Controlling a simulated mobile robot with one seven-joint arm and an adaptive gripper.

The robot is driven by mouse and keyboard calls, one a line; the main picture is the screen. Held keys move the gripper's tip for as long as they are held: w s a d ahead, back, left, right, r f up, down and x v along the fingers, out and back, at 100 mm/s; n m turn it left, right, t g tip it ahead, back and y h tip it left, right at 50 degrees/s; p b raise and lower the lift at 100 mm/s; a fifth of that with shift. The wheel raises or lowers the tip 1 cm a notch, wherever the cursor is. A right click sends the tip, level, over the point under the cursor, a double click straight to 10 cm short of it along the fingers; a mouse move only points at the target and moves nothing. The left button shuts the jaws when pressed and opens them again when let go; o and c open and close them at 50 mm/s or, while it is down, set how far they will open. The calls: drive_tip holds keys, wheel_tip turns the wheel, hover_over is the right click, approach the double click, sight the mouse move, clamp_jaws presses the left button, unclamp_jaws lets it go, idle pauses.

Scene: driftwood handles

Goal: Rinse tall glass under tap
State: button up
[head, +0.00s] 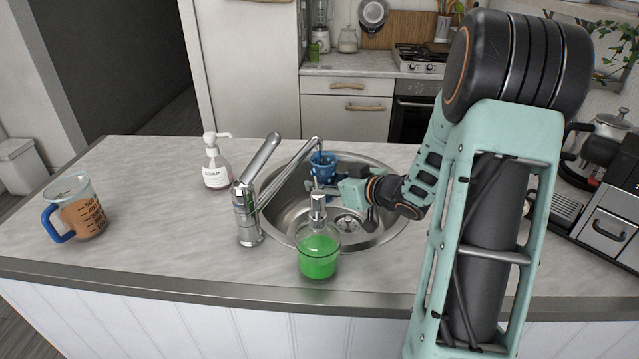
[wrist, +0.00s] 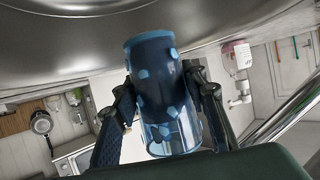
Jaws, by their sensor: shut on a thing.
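A dark blue tall glass with light blue spots (head: 323,162) is over the far part of the round steel sink (head: 285,215), close to the end of the tap's spout. My gripper (head: 330,186) is shut on the glass. In the wrist view the glass (wrist: 152,62) sits between both fingers of my gripper (wrist: 160,90), with the sink (wrist: 70,40) beyond it. The chrome tap (head: 246,212) stands at the sink's left edge, its spout reaching over the basin. I cannot tell whether water is running.
A green soap dispenser (head: 318,255) stands at the sink's near edge. A white-labelled soap bottle (head: 216,170) stands behind the tap. A measuring cup with brown contents (head: 80,212) is at the left. A coffee machine (head: 600,190) is at the right. The left counter (head: 150,205) has free room.

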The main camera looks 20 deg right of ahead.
drive_tip(key=shift+a+r, duration=0.1)
drive_tip(key=shift+a, duration=0.05)
drive_tip(key=shift+s+a, duration=0.2)
drive_tip(key=shift+a, duration=0.25)
drive_tip(key=shift+d, duration=0.1)
drive_tip(key=shift+w+d+p, duration=0.25)
drive_tip(key=shift+d+p, duration=0.15)
drive_tip(key=shift+d, duration=0.1)
drive_tip(key=shift+s, duration=0.15)
drive_tip(key=shift+s+d+p, duration=0.2)
drive_tip(key=shift+s+d, duration=0.05)
drive_tip(key=shift+s, duration=0.4)
drive_tip(key=shift+s+d+p, duration=0.15)
drive_tip(key=shift+s+d, duration=0.15)
drive_tip(key=shift+s, duration=0.4)
drive_tip(key=shift+s+d+p, duration=0.2)
drive_tip(key=shift+s+d, duration=0.05)
drive_tip(key=shift+s, duration=0.4)
